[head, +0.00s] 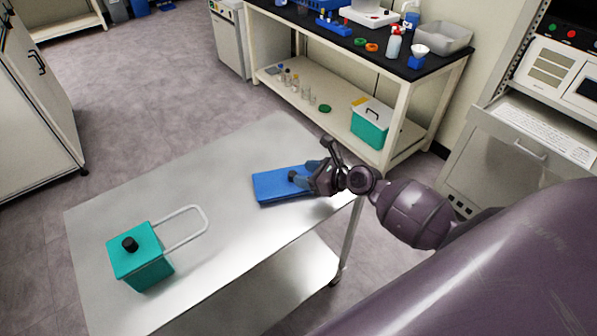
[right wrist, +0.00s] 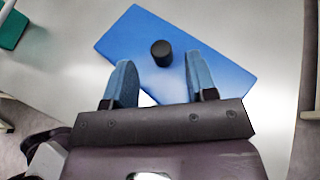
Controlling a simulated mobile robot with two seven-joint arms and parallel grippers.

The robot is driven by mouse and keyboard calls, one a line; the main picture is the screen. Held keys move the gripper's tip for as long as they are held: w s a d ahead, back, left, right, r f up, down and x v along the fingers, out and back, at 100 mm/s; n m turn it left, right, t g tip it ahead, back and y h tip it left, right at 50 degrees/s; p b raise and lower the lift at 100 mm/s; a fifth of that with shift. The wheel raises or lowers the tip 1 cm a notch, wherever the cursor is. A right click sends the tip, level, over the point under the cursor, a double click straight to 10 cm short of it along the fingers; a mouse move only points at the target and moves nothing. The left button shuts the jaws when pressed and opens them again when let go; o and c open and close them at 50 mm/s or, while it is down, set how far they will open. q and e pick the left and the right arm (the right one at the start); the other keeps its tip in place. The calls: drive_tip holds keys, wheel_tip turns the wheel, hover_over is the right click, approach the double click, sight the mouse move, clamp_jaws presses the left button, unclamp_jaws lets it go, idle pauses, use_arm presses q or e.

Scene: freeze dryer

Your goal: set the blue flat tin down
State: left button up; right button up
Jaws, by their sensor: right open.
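The blue flat tin (head: 271,185) lies flat on the metal table (head: 225,160), towards its right end. My right gripper (head: 301,177) is over the right part of the tin in the head view and hides some of it. In the right wrist view the tin (right wrist: 213,68) shows with a black round knob (right wrist: 162,53) on top. The two blue fingers of my right gripper (right wrist: 161,84) are apart on either side of the knob's line, with nothing between their tips that they touch. My left gripper is not in view.
A teal box (head: 140,258) with a black knob and a pale wire handle stands at the table's left front. The table's middle is clear. A bench (head: 375,45) with labware and a lower shelf stands behind. A grey cabinet (head: 535,150) is at the right.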

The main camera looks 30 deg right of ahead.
drive_tip(key=v, duration=0.8)
drive_tip(key=s+a+f+n+h, duration=0.3)
drive_tip(key=s+n, duration=0.5)
drive_tip(key=n, duration=0.7)
drive_tip(key=s+a+f+n+h, duration=0.3)
drive_tip(key=s+f+n, duration=0.3)
drive_tip(key=n, duration=1)
drive_tip(key=shift+s+h, duration=0.5)
drive_tip(key=shift+s, duration=0.5)
drive_tip(key=shift+a, duration=0.1)
